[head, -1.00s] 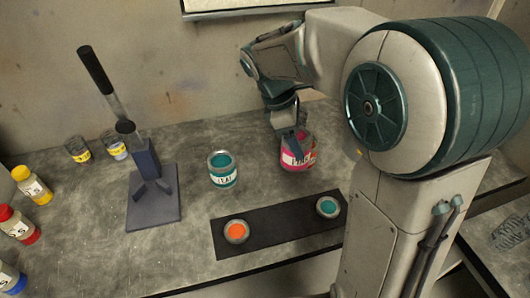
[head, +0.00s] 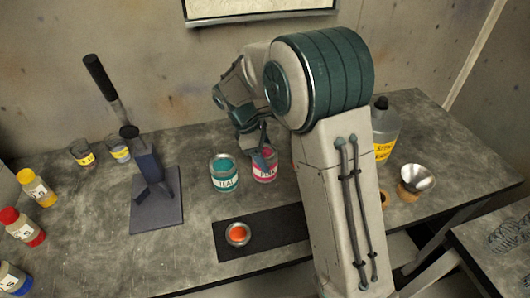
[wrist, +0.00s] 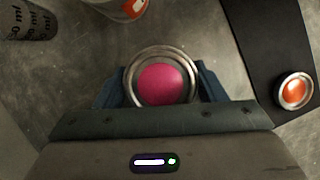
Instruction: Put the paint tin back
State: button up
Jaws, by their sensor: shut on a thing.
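The pink paint tin (head: 265,169) is just right of the teal paint tin (head: 224,174) in the head view. My gripper (head: 261,158) is shut on the pink tin from above. In the wrist view the pink tin (wrist: 165,85) shows its round metal rim and pink paint, with my blue fingers on either side. It looks upright. I cannot tell whether its base touches the bench.
A black mat (head: 270,247) at the front of the bench carries an orange-topped round container (head: 238,234). A dark press-like stand (head: 157,205) is left. Paint bottles (head: 36,188) line the left edge. A funnel (head: 416,178) and large bottle (head: 384,135) stand right.

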jog(key=shift+f, duration=0.15)
jog(key=o, duration=1.2)
jog(key=shift+o, duration=0.2)
jog(key=s+v, duration=0.1)
jog(key=v, duration=1.1)
jog(key=s+d+r+m+t+y, duration=0.1)
jog(key=s+d+r+m+y, duration=0.2)
jog(key=s+d+m, duration=0.6)
jog(key=s+d+f+m+t, duration=0.1)
jog(key=s+d+f+m, duration=0.1)
jog(key=s, duration=0.4)
jog(key=s+d+f+m+t+y, duration=0.1)
jog(key=s+d+f+m, duration=0.1)
jog(key=s+d+m, duration=0.2)
jog(key=s, duration=0.3)
jog(key=shift+f+m+t, duration=0.2)
jog(key=shift+m+t, duration=0.2)
